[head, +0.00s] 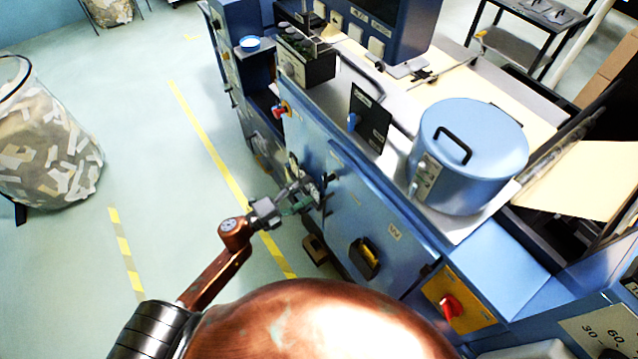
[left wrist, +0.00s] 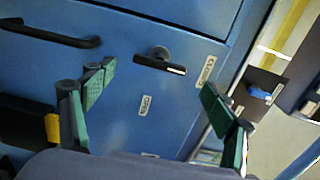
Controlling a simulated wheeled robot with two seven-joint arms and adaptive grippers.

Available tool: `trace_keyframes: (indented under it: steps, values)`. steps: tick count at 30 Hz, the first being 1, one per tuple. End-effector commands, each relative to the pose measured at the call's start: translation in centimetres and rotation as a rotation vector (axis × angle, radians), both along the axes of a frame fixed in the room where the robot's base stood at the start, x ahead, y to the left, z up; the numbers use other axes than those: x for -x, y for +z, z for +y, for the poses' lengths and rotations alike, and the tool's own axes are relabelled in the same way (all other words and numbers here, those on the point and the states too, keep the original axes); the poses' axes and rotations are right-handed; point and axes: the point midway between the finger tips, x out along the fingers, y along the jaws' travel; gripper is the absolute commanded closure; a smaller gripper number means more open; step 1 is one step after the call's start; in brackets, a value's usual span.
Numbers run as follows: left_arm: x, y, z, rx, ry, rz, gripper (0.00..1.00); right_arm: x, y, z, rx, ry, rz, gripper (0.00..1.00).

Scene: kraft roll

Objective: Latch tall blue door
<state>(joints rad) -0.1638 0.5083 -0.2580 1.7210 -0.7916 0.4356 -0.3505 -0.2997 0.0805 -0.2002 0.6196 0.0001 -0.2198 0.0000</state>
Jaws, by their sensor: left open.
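The blue door (left wrist: 110,62) fills much of the left wrist view, with a dark seam along its right side. It looks close to flush, but I cannot tell whether it is fully shut. On it is a black turning latch handle (left wrist: 160,63), lying almost level and tilted down to the right. One small white label (left wrist: 145,105) is below the handle and another (left wrist: 206,70) is to its right. My left gripper (left wrist: 155,84) is open and empty, its green-padded fingers spread below and either side of the handle. In the head view my left gripper (head: 303,196) is close to the blue cabinet front.
A black bar handle (left wrist: 52,34) is at upper left in the wrist view. The cabinet carries a black-and-yellow handle (head: 364,258), a red knob on a yellow plate (head: 451,308), and a blue drum (head: 470,155) on top. The floor left of the cabinet is clear up to a mesh bin (head: 45,145).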

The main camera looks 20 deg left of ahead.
Motion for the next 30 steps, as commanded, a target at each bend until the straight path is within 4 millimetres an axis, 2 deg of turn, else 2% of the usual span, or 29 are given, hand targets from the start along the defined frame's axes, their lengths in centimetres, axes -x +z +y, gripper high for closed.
trace_keyframes:
  steps: [3,9,27,30]
  values:
    - [1.9,0.0,1.4,0.000,0.001,0.002,0.22,0.0,0.0,0.0,0.000,0.000,0.000,0.50]
    - [3.5,0.0,2.8,0.000,0.001,0.001,0.22,0.0,0.0,0.0,0.000,0.000,0.000,0.50]
    - [3.8,0.0,3.0,0.001,0.000,-0.001,0.22,0.0,0.0,0.1,-0.001,-0.001,0.000,0.50]
    - [3.6,-0.7,3.3,0.010,0.014,0.015,0.22,0.0,-0.1,0.1,-0.001,-0.001,0.000,0.50]
